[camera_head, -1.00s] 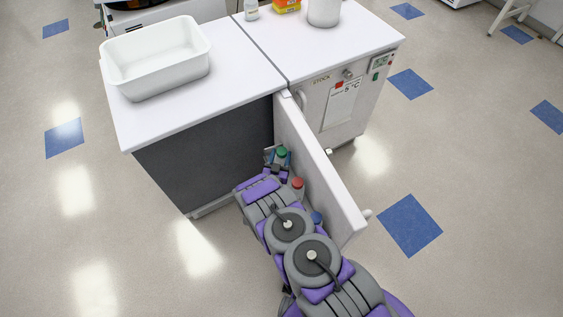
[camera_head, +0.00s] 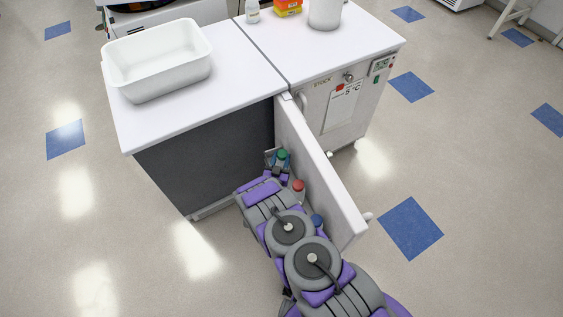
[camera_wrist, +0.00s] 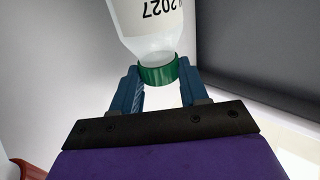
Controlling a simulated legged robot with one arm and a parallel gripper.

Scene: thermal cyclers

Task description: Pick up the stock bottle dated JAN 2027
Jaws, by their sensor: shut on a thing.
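A bottle with a green cap (camera_wrist: 158,72) and a clear body is in the wrist view, its label partly cut off at the top edge. The label shows "2027"; the month before it is not readable. My gripper (camera_wrist: 160,85) is shut on this bottle, with one blue finger on each side of the cap. In the head view the green cap (camera_head: 282,154) shows at my gripper (camera_head: 277,160), beside the inner face of the open door. A red-capped bottle (camera_head: 299,186) and a blue-capped one (camera_head: 317,219) are on the door, beside my arm.
The open door (camera_head: 325,175) of the fridge stands close along the right of my arm. The dark cabinet front (camera_head: 205,155) is to the left. A white tub (camera_head: 157,60) stands on the counter. The floor to the left is clear.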

